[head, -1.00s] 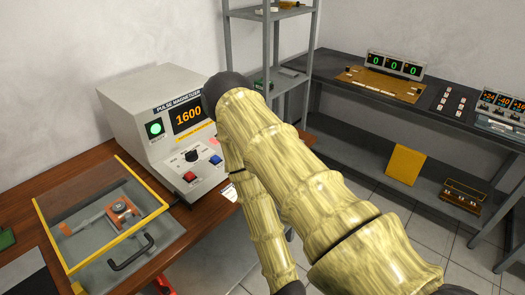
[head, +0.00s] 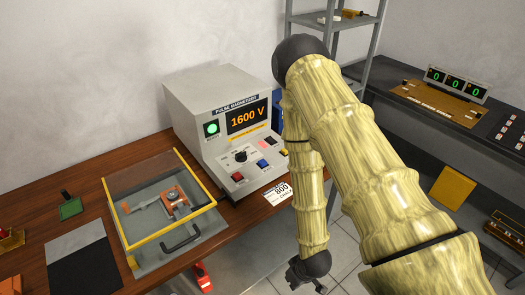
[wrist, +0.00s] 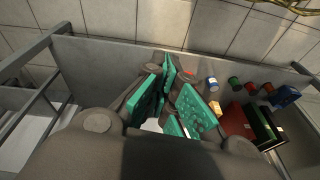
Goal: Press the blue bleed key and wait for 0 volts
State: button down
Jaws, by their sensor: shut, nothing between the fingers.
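The grey pulse magnetizer (head: 222,125) stands on the wooden bench in the head view. Its display (head: 247,116) reads 1600 V in orange. The blue bleed key (head: 263,163) is on its sloped front panel, right of a red key (head: 237,177) and below a dark knob (head: 240,156). A round green light (head: 212,128) is lit on its face. My gripper (head: 308,282) hangs low past the bench's front edge, well below and right of the blue key. In the wrist view its teal finger pads (wrist: 168,105) are close together, with nothing seen between them.
A yellow-framed clear cover (head: 160,205) with a black handle lies left of the magnetizer. A white card marked 800 (head: 278,193) lies at the bench edge. My arm crosses the right side, before a grey shelf (head: 352,25). Several small items lie below in the wrist view.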

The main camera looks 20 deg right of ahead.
jog(key=w+r+n+t+y+p, duration=0.25)
jog(key=w+r+n+p, duration=0.5)
jog(key=w+r, duration=1.2)
notch_tip(320, 180, up, 15)
jog(key=n+t+y+p, duration=0.1)
jog(key=n+t+p, duration=0.15)
jog(key=n, duration=0.25)
send_over(261, 163)
jog(key=shift+f+b, duration=0.1)
jog(key=shift+b, duration=0.35)
jog(key=shift+f, duration=0.1)
jog(key=shift+f+b, duration=3)
jog(key=shift+f, duration=1.35)
jog(key=shift+f, duration=0.2)
jog(key=shift+f, duration=0.2)
